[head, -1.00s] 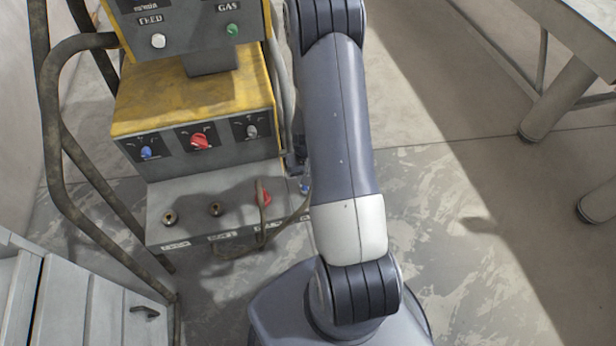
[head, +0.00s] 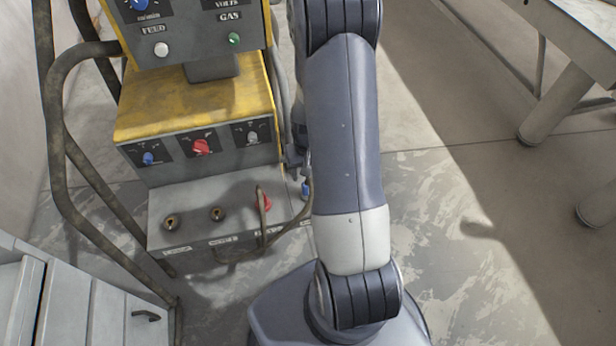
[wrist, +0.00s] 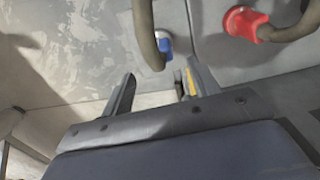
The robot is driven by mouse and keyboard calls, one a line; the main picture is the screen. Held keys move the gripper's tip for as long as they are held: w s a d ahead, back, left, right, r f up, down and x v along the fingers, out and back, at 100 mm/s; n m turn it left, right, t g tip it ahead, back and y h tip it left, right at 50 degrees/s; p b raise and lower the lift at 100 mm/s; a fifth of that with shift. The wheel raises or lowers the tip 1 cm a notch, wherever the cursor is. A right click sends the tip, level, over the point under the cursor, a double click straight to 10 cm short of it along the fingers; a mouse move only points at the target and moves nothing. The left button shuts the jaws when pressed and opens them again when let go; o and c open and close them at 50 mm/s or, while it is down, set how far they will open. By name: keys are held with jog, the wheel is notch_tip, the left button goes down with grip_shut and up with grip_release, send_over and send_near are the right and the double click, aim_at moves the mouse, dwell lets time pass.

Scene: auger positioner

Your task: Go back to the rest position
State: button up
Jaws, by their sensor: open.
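My gripper (wrist: 157,90) shows in the wrist view with its two fingers spread apart and nothing between them. A cable with a blue plug (wrist: 164,42) is just beyond the fingertips in that view, and a cable with a red plug (wrist: 245,24) is farther right. In the head view my gripper is mostly hidden behind my arm, near the right end of the welder's lower socket panel. The blue plug (head: 305,188) and the red plug (head: 264,203) sit at that panel, with cable running between them.
The yellow and grey welding machine (head: 195,100) stands left of my arm, with knobs and sockets on its front. A bent tube frame (head: 60,150) and a grey cabinet (head: 85,310) are farther left. A table (head: 570,90) stands at upper right. Floor right of my arm is open.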

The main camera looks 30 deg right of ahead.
aim_at(308, 183)
jog(key=shift+r, duration=2.25)
jog(key=shift+f, duration=0.1)
notch_tip(308, 183, down, 10)
jog(key=shift+f+b, duration=0.1)
jog(key=shift+b, duration=0.65)
jog(key=shift+f, duration=0.35)
jog(key=shift+r+m, duration=0.15)
jog(key=shift+m, duration=0.95)
